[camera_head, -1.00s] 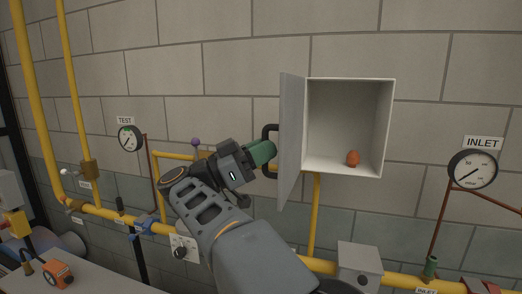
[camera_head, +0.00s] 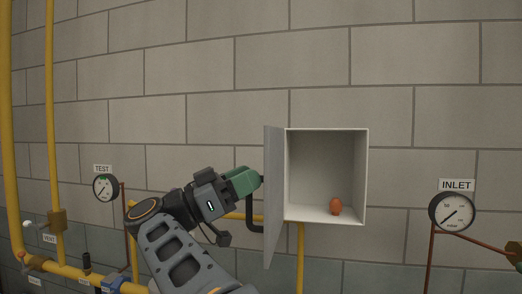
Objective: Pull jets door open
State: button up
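The grey door (camera_head: 273,200) of a white wall box stands open, swung out on the box's left side. No "jets" label is legible. Its black handle (camera_head: 253,222) is on the door's outer face, at left. The box (camera_head: 325,175) is open to view, with a small orange-brown egg-shaped thing (camera_head: 336,206) on its floor. My gripper (camera_head: 254,181), with green fingers, is at the upper part of the handle, left of the door. The fingers overlap and hide the handle's top; whether they grip it cannot be seen.
A TEST gauge (camera_head: 105,188) is at left and an INLET gauge (camera_head: 452,213) at right on the brick wall. Yellow pipes (camera_head: 51,130) run up the left side. A yellow pipe (camera_head: 300,250) runs below the box. The wall above the box is clear.

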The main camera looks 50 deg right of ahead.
aim_at(265, 155)
jog(key=s+r, duration=0.1)
jog(key=s+a+r, duration=0.1)
jog(key=s+r, duration=0.1)
jog(key=shift+a+r, duration=0.25)
jog(key=shift+r, duration=0.1)
jog(key=s+a+r+b, duration=0.2)
jog(key=s+a+r, duration=0.2)
jog(key=s, duration=0.4)
jog(key=shift+a+r, duration=0.35)
jog(key=shift+a, duration=0.25)
